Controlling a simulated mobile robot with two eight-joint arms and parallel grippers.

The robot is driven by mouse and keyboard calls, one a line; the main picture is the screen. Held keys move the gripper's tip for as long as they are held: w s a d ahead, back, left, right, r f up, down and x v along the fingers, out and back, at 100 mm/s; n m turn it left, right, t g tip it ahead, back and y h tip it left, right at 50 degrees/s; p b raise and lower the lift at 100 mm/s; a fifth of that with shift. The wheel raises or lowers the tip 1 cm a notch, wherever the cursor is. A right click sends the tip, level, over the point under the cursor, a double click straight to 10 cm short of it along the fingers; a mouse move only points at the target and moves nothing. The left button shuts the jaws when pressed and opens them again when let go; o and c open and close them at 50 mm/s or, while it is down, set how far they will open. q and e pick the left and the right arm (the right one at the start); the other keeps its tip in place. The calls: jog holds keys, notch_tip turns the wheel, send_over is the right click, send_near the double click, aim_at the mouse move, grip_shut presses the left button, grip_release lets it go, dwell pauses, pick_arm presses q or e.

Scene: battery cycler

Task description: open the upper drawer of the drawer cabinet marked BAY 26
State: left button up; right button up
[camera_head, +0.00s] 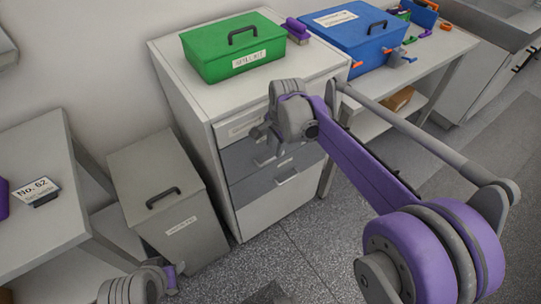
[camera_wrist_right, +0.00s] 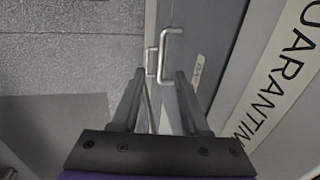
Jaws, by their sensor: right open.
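The drawer cabinet (camera_head: 225,172) is white with two grey drawers, one above the other, each with a bar handle. The upper drawer (camera_head: 239,158) looks shut, and my right gripper (camera_head: 262,134) is in front of it, partly hiding it. In the right wrist view the upper drawer's handle (camera_wrist_right: 170,45) lies just beyond the open, empty fingers of my right gripper (camera_wrist_right: 157,75). The lower drawer's handle (camera_wrist_right: 151,62) shows beside it. A small drawer label (camera_wrist_right: 197,72) is too small to read. My left gripper (camera_head: 162,275) is at the bottom left, its fingers unclear.
A green box (camera_head: 225,55) stands on the cabinet top. A grey lidded bin (camera_head: 160,200) stands left of the cabinet. A blue box (camera_head: 355,35) is on the table to the right. A table with a No. 62 sign (camera_head: 35,190) is at left. The floor in front is clear.

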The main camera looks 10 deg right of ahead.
aim_at(270, 160)
jog(key=f, duration=0.2)
jog(key=w+f, duration=0.1)
jog(key=f, duration=0.4)
jog(key=shift+w+a+f+b, duration=0.3)
jog(key=shift+b, duration=0.05)
grip_shut()
dwell(1.0)
